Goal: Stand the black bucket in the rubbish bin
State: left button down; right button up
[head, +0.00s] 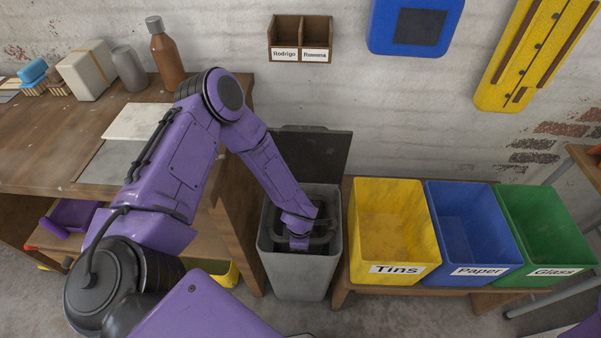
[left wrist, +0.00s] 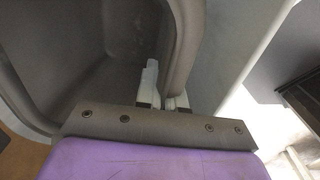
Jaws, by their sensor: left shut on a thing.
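The rubbish bin (head: 302,278) is a grey bin standing open on the floor between the workbench and the coloured boxes, with its dark lid (head: 318,150) raised against the wall. The black bucket (head: 322,238) is inside the bin's mouth, partly covered by my left arm. My left gripper (head: 299,246) reaches down into the bin mouth and is shut on the bucket's rim. In the left wrist view the fingers (left wrist: 162,95) pinch the bucket's rim (left wrist: 184,45), with the bin's paler wall beside it. Whether the bucket touches the bin floor is hidden. My right gripper is out of view.
Right of the bin, a low bench carries yellow Tins (head: 388,235), blue Paper (head: 470,235) and green Glass (head: 545,235) boxes. The wooden workbench (head: 50,150) on the left holds a brown bottle (head: 166,55) and a grey canister (head: 129,70). Its edge is close to the bin.

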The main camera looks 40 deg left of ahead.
pick_arm(q)
jog(key=c, duration=1.2)
grip_release()
jog(key=shift+o, duration=0.2)
notch_tip(320, 180, up, 10)
jog(key=p, duration=0.2)
jog(key=shift+s+d+r, duration=0.15)
jog(key=shift+s+r, duration=0.1)
jog(key=shift+s, duration=0.1)
jog(key=shift+s+f, duration=0.1)
